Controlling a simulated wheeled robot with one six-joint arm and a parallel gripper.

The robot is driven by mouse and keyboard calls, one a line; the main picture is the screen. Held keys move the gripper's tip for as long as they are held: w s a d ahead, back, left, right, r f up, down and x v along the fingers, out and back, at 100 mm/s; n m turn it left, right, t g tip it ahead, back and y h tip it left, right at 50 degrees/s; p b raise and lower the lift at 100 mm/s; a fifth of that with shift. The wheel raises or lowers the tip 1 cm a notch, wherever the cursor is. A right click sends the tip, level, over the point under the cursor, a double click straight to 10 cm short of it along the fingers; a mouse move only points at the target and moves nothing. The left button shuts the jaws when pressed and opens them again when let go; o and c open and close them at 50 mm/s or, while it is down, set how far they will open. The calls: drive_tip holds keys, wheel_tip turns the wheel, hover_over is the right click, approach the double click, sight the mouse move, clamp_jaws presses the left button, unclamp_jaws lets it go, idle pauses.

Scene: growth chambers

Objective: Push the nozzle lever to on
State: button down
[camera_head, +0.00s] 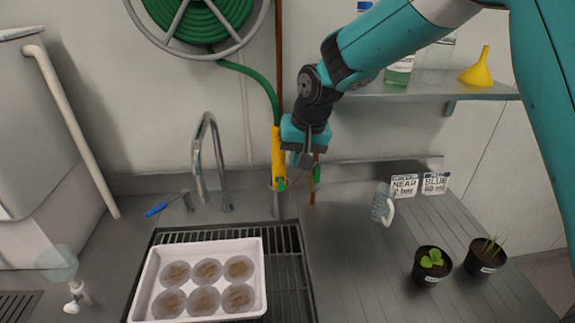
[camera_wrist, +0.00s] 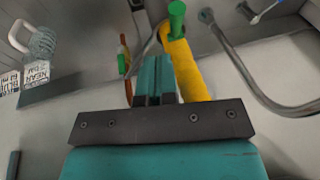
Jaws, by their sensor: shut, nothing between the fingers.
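The yellow nozzle (camera_head: 278,155) hangs upright from the green hose (camera_head: 262,80) in front of the wall, behind the sink. A green part (camera_head: 281,184) shows at its lower end. A second green piece (camera_head: 317,173) sits just right of it, by a thin brown rod; I cannot tell which green part is the lever. My gripper (camera_head: 302,160) is shut and empty, pointing down just right of the nozzle. In the wrist view the shut fingers (camera_wrist: 154,75) lie between the yellow nozzle (camera_wrist: 190,68) and the green piece (camera_wrist: 122,63). Contact cannot be told.
A steel tap (camera_head: 200,165) stands left of the nozzle. A white tray (camera_head: 263,275) of round dishes lies on the sink grate. To the right are a clear jug (camera_head: 380,205), two labels and two potted plants (camera_head: 430,278). A shelf (camera_head: 440,93) with bottles runs behind my arm.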

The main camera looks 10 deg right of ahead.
sight(281, 184)
drive_tip(key=shift+s+a+f+p, duration=0.2)
drive_tip(key=shift+a+f+p, duration=0.2)
drive_tip(key=shift+a+f, duration=0.3)
drive_tip(key=shift+s+a+f+p, duration=0.2)
drive_tip(key=shift+a+f+p, duration=0.25)
drive_tip(key=shift+f, duration=0.45)
drive_tip(key=shift+f, duration=0.1)
drive_tip(key=shift+s+f+t+b, duration=0.15)
drive_tip(key=shift+t+b, duration=0.25)
drive_tip(key=shift+b, duration=0.3)
